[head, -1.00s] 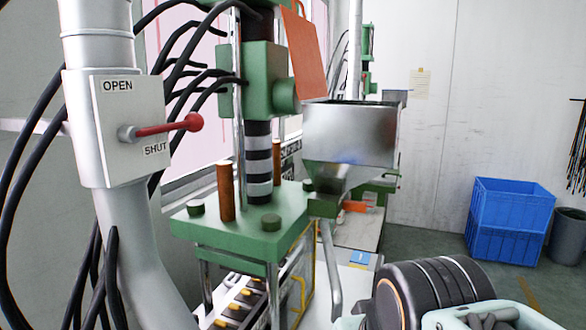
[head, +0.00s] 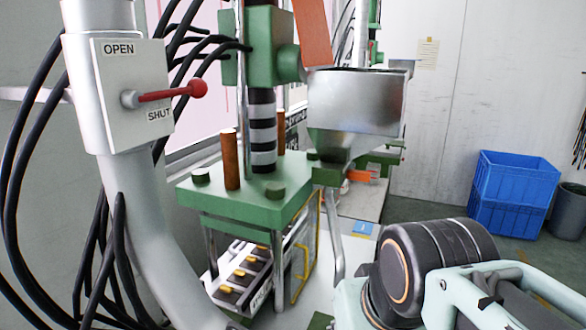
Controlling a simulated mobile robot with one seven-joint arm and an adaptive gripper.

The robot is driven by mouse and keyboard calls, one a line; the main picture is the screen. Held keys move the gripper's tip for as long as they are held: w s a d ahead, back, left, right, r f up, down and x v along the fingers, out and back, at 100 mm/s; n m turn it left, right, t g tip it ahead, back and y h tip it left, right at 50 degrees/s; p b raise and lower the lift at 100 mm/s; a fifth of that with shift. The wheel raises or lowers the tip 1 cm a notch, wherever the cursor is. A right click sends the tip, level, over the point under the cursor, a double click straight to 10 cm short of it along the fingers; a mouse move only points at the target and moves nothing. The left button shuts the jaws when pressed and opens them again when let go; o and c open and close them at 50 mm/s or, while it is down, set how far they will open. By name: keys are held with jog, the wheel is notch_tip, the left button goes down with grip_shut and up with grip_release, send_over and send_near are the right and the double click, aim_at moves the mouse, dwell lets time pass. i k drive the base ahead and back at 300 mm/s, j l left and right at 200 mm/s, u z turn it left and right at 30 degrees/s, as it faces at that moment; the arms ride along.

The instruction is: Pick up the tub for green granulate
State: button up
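I cannot make out a tub for green granulate in the head view. No green granulate shows anywhere. Part of my arm, a dark rounded joint with pale links, fills the bottom right corner. My gripper's fingertips do not show, so neither its opening nor anything held in it can be seen.
A green press (head: 245,205) stands left of centre, with a metal hopper (head: 355,105) beside it. A pale pipe with a red lever (head: 170,94) is at the left. Stacked blue crates (head: 512,195) and a grey bin (head: 568,212) stand at the back right, with bare floor around them.

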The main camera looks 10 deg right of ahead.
aim_at(336, 192)
jog(key=i+l+z, duration=0.7)
jog(key=z, duration=0.2)
jog(key=i+z, duration=0.4)
jog(key=i, duration=0.15)
jog(key=i+l+u, duration=0.1)
jog(key=i, duration=0.45)
jog(key=i+l+u, duration=0.15)
jog(key=i, duration=0.35)
jog(key=i+l+u, duration=0.1)
jog(key=i+u, duration=0.15)
jog(key=u, duration=0.2)
jog(key=i+l+u, duration=0.2)
jog(key=u, duration=0.2)
jog(key=i+l+u, duration=0.2)
jog(key=u, duration=0.25)
jog(key=i+l+u, duration=0.15)
jog(key=l+u, duration=0.25)
jog(key=i+l+u, duration=0.1)
jog(key=l+u, duration=0.15)
jog(key=u, duration=0.2)
jog(key=l+u, duration=0.85)
jog(key=l, duration=0.25)
